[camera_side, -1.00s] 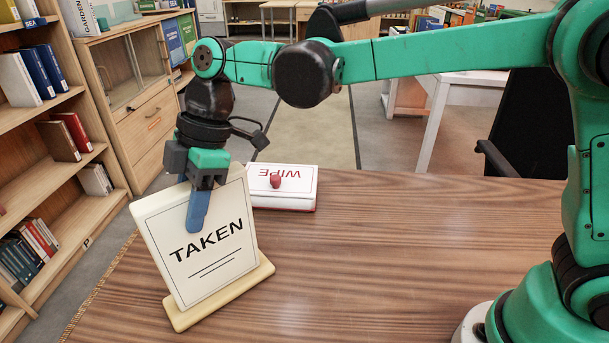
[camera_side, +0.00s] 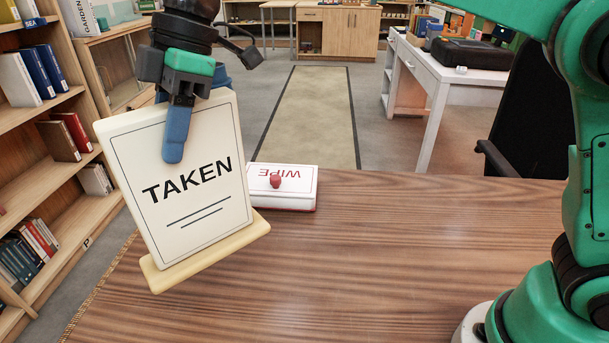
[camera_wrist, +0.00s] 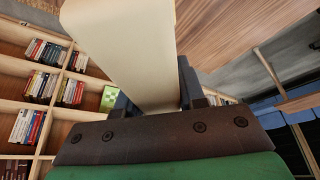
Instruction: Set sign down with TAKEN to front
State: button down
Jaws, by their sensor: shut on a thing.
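The sign (camera_side: 190,205) is a cream panel on a pale yellow base (camera_side: 205,255). Its face reading TAKEN is toward the side camera, and the sign is tilted in the picture. My gripper (camera_side: 180,135) is shut on the upper part of the panel, with one blue finger across the face and the other mostly hidden behind it. The sign appears held above the wooden table (camera_side: 400,260), near its left end. In the wrist view the cream panel (camera_wrist: 130,50) runs up from between my jaws; no lettering shows there.
A white box (camera_side: 295,196) marked WIPE, with a red knob (camera_side: 276,180), sits at the table's far edge just right of the sign. Bookshelves (camera_side: 50,150) stand at the left beyond the table. The table's middle and right are clear up to my base.

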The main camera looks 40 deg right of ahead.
jog(key=n+g, duration=0.2)
jog(key=n, duration=0.2)
send_over(194, 227)
jog(key=w, duration=0.1)
jog(key=f, duration=0.6)
jog(key=shift+d, duration=0.3)
jog(key=shift+f+n, duration=0.3)
jog(key=shift+n, duration=0.5)
jog(key=n+g+h, duration=0.1)
jog(key=n, duration=0.2)
jog(key=shift+s+d+n, duration=0.1)
jog(key=shift+n, duration=0.2)
jog(key=shift+f, duration=1.25)
jog(key=shift+c, duration=2.2)
grip_release()
